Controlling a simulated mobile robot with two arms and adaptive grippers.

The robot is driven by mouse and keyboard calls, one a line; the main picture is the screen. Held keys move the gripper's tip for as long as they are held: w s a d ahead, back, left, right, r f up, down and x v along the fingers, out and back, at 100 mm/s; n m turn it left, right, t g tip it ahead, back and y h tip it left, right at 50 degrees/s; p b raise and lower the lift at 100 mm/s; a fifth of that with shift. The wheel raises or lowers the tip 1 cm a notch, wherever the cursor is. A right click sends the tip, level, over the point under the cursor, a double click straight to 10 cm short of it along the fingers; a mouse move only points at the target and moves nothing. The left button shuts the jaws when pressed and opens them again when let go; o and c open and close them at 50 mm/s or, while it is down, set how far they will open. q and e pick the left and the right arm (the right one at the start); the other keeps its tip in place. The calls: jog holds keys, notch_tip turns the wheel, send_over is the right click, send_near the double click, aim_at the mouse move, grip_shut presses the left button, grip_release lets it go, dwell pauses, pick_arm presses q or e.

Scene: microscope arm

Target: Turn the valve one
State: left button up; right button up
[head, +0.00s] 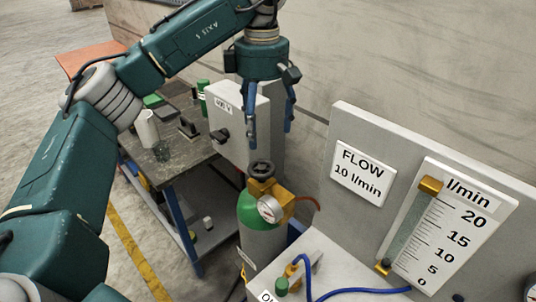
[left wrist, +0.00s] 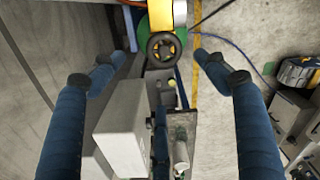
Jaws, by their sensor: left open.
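A black round handwheel valve (head: 262,170) tops a green and grey gas cylinder (head: 262,242), with a brass regulator and a round gauge (head: 270,209) beside it. The handwheel also shows in the left wrist view (left wrist: 164,46), between the fingertips in the picture. My left gripper (head: 269,135) points down above the handwheel, with its blue fingers apart and nothing between them. In the head view the fingertips look a little higher than the wheel and do not touch it. No mark on the handwheel reads as "one". My right gripper is not in view.
A grey panel with a FLOW 10 l/min sign (head: 362,172) and a flow scale (head: 445,225) stands at the right. A grey 400 V box (head: 243,120) with a black knob stands behind the cylinder. A small brass valve (head: 290,270) with a blue hose sits in front.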

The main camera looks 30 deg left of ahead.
pick_arm(q)
send_over(261, 167)
notch_tip(261, 167, down, 5)
jog(key=shift+s+f+p, duration=0.1)
jog(key=shift+s+p, duration=0.05)
jog(key=shift+p, duration=0.15)
jog(key=f, duration=0.2)
jog(key=f+p, duration=0.1)
jog(key=f, duration=0.1)
jog(key=shift+w, duration=0.35)
jog(key=shift+s+f, duration=0.15)
jog(key=shift+f, duration=0.25)
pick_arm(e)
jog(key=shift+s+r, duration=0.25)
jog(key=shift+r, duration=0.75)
